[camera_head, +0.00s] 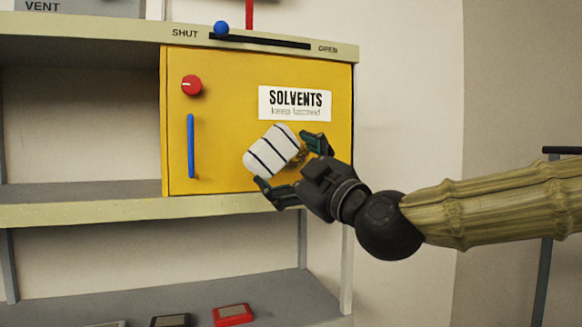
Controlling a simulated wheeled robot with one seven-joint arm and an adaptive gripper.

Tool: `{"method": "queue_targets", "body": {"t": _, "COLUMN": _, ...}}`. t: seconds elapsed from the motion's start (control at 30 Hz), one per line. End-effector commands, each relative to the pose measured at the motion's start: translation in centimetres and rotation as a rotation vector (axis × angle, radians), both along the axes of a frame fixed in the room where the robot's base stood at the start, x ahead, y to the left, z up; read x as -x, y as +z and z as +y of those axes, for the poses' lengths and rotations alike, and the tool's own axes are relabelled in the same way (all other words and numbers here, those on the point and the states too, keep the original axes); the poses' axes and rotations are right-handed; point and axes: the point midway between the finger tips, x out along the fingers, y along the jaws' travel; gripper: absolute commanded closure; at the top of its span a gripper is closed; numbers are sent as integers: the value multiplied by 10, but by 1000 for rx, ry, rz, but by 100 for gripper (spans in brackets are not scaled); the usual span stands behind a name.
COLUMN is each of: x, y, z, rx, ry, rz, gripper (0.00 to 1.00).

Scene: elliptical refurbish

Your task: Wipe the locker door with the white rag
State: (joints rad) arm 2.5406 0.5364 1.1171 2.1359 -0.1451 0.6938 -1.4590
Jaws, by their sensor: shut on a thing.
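The yellow locker door (222,140) is closed at the right of the upper shelf. It has a red knob (192,85), a vertical blue handle (191,146) and a white SOLVENTS label (295,103). My gripper (284,166) is shut on the white rag (270,152), which has dark stripes and looks like a folded pad. The rag is in front of the door, below the label and right of the handle. I cannot tell whether it touches the door. A small brownish patch (299,156) shows between the rag and my gripper, partly hidden.
A blue ball (221,28) sits at the SHUT end of a dark slot (262,41) above the door. The shelf left of the locker is empty. Below lie a red-framed item (233,315) and dark items (171,321). A dark stand (546,230) is at right.

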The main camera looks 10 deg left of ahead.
Motion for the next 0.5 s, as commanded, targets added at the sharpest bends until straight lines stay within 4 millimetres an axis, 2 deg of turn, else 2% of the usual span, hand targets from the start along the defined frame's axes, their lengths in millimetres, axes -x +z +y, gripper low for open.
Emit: {"method": "queue_targets", "body": {"t": 0.5, "x": -36, "y": 0, "z": 24, "rx": 1, "ry": 1, "rz": 3, "gripper": 27}}
